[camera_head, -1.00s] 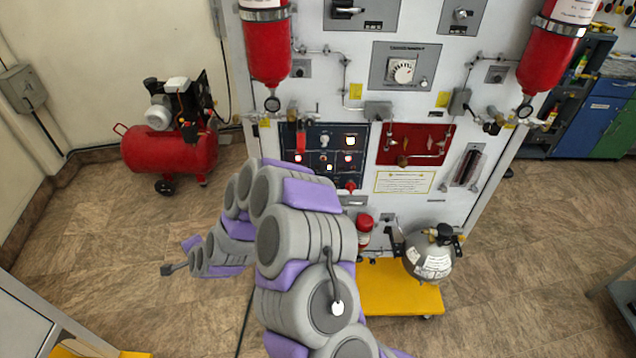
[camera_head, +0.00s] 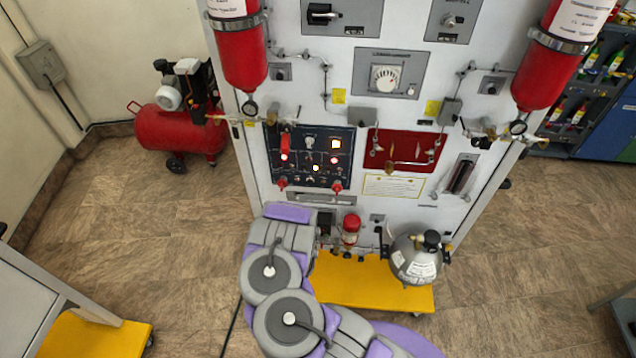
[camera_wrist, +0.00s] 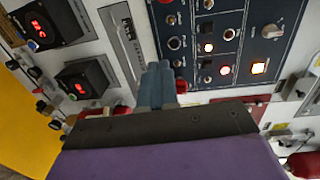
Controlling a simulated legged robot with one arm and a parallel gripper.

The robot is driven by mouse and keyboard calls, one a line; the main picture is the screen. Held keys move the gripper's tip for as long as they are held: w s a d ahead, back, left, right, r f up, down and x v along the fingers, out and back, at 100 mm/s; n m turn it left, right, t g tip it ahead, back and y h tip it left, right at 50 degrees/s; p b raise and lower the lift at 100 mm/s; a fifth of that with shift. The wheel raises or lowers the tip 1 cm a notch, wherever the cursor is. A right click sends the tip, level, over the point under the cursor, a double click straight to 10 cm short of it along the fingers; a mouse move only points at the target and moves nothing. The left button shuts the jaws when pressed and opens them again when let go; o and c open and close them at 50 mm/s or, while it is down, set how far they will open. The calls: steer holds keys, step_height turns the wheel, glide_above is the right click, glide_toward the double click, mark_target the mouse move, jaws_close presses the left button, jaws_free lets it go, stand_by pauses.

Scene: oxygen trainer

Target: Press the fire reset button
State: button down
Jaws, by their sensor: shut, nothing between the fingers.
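A dark blue control panel (camera_head: 318,176) with several switches and lit buttons is on the trainer's white front. In the wrist view the panel (camera_wrist: 196,78) fills the upper right, rotated. Labels are too small to read, so I cannot tell which is the fire reset button. My gripper (camera_wrist: 161,76) is shut and empty, its blue-grey fingertips pointing up in the picture, left of the panel's lit buttons. Contact cannot be told. In the head view my arm hides it.
Red cylinders (camera_head: 238,52) (camera_head: 551,70) flank the front. A grey sphere tank (camera_head: 414,262) stands on the yellow base (camera_head: 360,285). A red compressor (camera_head: 175,130) is left.

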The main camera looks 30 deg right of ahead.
steer(key=s+d, duration=0.1)
steer(key=d, duration=0.2)
steer(key=b, duration=1.1)
glide_toward(310, 182)
steer(key=shift+t+h, duration=0.4)
steer(key=x, duration=0.2)
steer(key=b+x, duration=0.1)
steer(key=x, duration=0.1)
steer(key=f+x, duration=0.1)
steer(key=x, duration=0.1)
steer(key=shift+d, duration=0.1)
steer(key=shift+w, duration=0.4)
